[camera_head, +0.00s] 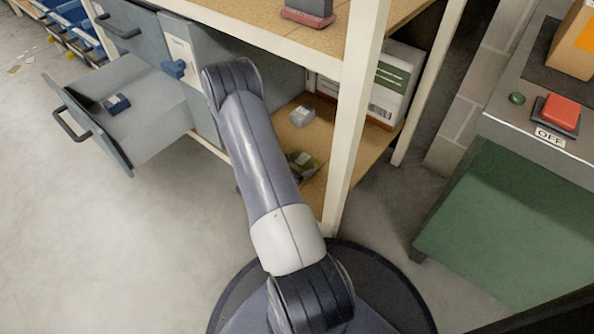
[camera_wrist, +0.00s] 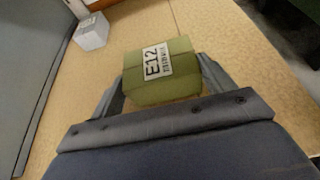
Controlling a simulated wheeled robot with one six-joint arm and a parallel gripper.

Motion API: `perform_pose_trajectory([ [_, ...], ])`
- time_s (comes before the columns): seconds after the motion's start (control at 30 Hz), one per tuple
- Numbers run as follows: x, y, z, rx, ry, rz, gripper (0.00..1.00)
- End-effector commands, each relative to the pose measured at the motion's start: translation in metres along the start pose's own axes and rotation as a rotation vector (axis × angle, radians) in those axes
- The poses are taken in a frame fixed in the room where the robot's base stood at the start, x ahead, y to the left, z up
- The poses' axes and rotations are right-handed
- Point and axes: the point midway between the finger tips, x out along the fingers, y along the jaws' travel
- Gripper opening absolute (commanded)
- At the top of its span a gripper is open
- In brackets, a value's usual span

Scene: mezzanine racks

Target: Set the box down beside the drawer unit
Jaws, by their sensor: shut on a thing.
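A green box (camera_wrist: 176,90) with a white E12 label sits between the two fingers of my gripper (camera_wrist: 163,82) in the wrist view. The gripper is shut on it. In the head view the box (camera_head: 303,159) shows partly behind my arm, low over the wooden lower shelf (camera_head: 340,150). I cannot tell whether its underside touches the shelf. The grey drawer unit (camera_head: 208,45) stands to the left, with one drawer (camera_head: 150,105) pulled open. Its grey side (camera_wrist: 25,60) runs along the left of the wrist view, apart from the box.
A small grey-white box (camera_head: 302,116) stands farther back on the shelf, near the drawer unit; it also shows in the wrist view (camera_wrist: 91,31). A white and green carton (camera_head: 385,85) stands behind the cream rack post (camera_head: 352,110). Bare shelf lies left of the held box.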

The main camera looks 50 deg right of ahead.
Motion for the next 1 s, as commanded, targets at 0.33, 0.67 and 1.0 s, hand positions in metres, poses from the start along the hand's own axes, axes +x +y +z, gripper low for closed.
perform_pose_trajectory([
  [0.33,0.0066,0.0001,-0.0161,0.000,0.000,0.000,0.53],
  [0.67,0.0076,0.0001,-0.0186,0.000,0.000,0.000,0.92],
  [1.0,0.0073,0.0002,-0.0176,0.000,0.000,0.001,0.99],
])
